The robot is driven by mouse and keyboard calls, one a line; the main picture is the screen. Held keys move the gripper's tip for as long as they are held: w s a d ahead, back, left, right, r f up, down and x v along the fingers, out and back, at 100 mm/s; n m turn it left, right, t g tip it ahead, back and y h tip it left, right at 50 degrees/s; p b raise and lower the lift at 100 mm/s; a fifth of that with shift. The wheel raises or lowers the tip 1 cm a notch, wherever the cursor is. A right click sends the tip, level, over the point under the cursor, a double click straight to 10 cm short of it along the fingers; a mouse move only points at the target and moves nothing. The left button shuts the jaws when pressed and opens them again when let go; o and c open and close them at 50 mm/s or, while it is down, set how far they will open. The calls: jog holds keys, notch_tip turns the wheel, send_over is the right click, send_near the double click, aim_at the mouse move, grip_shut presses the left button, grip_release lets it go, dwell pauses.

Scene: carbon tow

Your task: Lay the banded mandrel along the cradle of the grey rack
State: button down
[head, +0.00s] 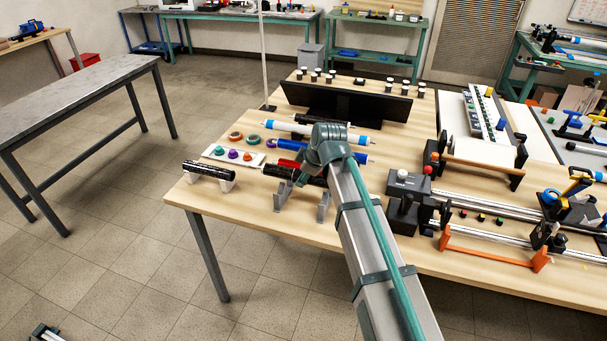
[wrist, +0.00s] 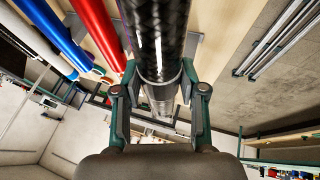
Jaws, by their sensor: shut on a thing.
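The banded mandrel is a black, woven-looking tube (wrist: 158,30) with a pale band, running up the middle of the wrist view. My gripper (wrist: 160,88) is shut around it near the band. In the head view, a dark tube (head: 284,172) shows beside my wrist, above the grey rack (head: 323,208) near the table's front edge. The rack shows as two grey uprights. My arm hides part of the tube and most of my gripper. I cannot tell whether the tube touches the cradle.
A second black tube (head: 208,170) lies on white supports to the left. Red (wrist: 97,30) and blue (wrist: 52,35) tubes lie close beside the mandrel. A white tray with coloured spools (head: 233,154) is behind. A dark clamp fixture (head: 405,205) stands right of my arm.

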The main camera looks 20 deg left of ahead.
jog(key=shift+f+b, duration=1.35)
jog(key=shift+f, duration=1.45)
jog(key=shift+f+b, duration=0.3)
jog(key=shift+f, duration=0.3)
jog(key=c, duration=0.6)
grip_release()
jog(key=shift+d, duration=0.1)
jog(key=v, duration=1.2)
jog(key=shift+s, duration=0.1)
